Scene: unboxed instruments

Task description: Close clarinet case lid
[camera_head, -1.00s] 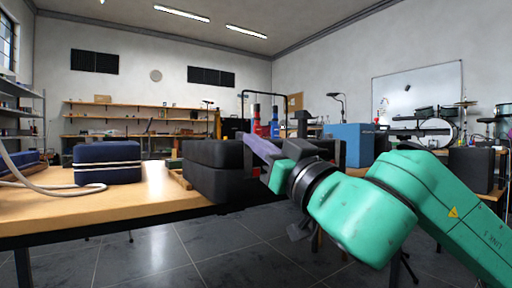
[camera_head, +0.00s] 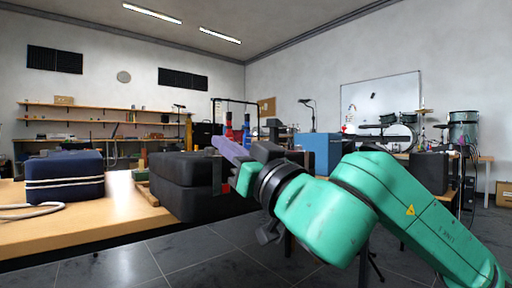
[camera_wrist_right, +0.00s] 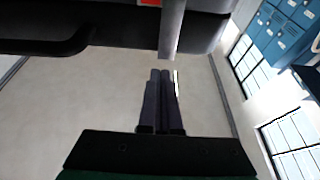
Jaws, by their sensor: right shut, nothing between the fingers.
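A black case (camera_head: 172,185) sits at the right end of the wooden table. Its upper and lower halves lie one on the other with a dark seam between, so the lid looks down; I cannot tell if it is fully closed. My right gripper (camera_head: 222,145) is shut and empty, its lavender fingers at the upper right edge of the case. I cannot tell whether they touch it. In the right wrist view the shut fingers (camera_wrist_right: 163,75) point toward a dark case-like body with a handle-like edge (camera_wrist_right: 45,45). My left gripper is out of view.
A navy case with white bands (camera_head: 65,180) stands on the table (camera_head: 110,213) at left, with a pale cable (camera_head: 35,211) in front. A blue box (camera_head: 322,152) and a dark speaker-like box (camera_head: 430,172) stand behind my right arm. Open tiled floor lies in front.

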